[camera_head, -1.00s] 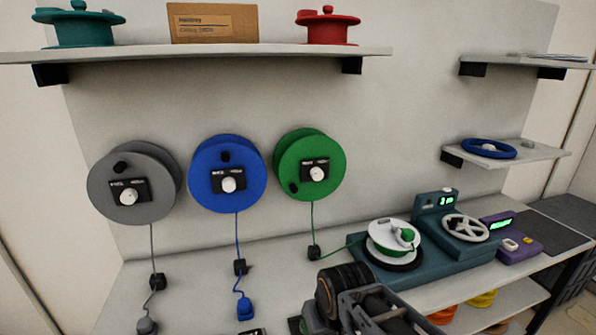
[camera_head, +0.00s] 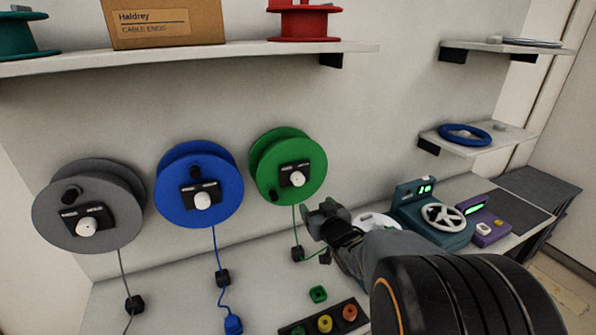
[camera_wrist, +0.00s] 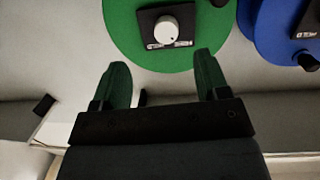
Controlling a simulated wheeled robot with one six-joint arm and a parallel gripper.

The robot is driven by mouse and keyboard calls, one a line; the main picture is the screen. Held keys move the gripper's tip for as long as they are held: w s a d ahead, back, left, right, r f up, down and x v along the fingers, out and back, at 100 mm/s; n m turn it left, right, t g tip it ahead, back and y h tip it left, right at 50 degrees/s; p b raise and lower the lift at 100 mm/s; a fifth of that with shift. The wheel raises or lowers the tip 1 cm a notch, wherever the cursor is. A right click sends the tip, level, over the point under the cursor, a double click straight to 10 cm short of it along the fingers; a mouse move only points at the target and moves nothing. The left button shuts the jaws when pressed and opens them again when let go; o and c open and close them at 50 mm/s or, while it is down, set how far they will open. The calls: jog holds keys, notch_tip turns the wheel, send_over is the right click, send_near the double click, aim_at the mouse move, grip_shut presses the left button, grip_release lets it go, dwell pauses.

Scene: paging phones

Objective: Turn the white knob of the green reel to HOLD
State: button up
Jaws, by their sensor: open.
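The green reel (camera_head: 288,165) hangs on the wall, right of the blue reel. Its white knob (camera_head: 296,178) sits on a black plate at its front; the lettering is too small to read. My gripper (camera_head: 318,213) is below and a little right of the green reel, apart from it. In the wrist view the gripper (camera_wrist: 163,85) is open and empty, its two fingers pointing toward the green reel (camera_wrist: 125,40). The white knob (camera_wrist: 167,30) shows beyond the fingertips, between them, with nothing touching it.
The blue reel (camera_head: 197,165) and grey reel (camera_head: 62,222) hang to the left with similar plates. A green cord (camera_head: 295,220) drops to a black block (camera_head: 297,254). A teal machine (camera_head: 418,200) and purple box (camera_head: 490,228) stand at right. A shelf (camera_head: 230,55) runs above.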

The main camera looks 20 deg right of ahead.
aim_at(300, 180)
jog(key=shift+t+y, duration=0.6)
jog(key=shift+t, duration=0.1)
jog(key=w+p, duration=0.1)
jog(key=w, duration=0.3)
jog(key=w+r+p, duration=0.1)
jog(key=w, duration=0.4)
jog(key=w+p, duration=0.2)
jog(key=w, duration=0.2)
jog(key=shift+w+d+r, duration=0.15)
jog(key=shift+w+r, duration=0.1)
jog(key=shift+w, duration=0.15)
jog(key=c, duration=0.9)
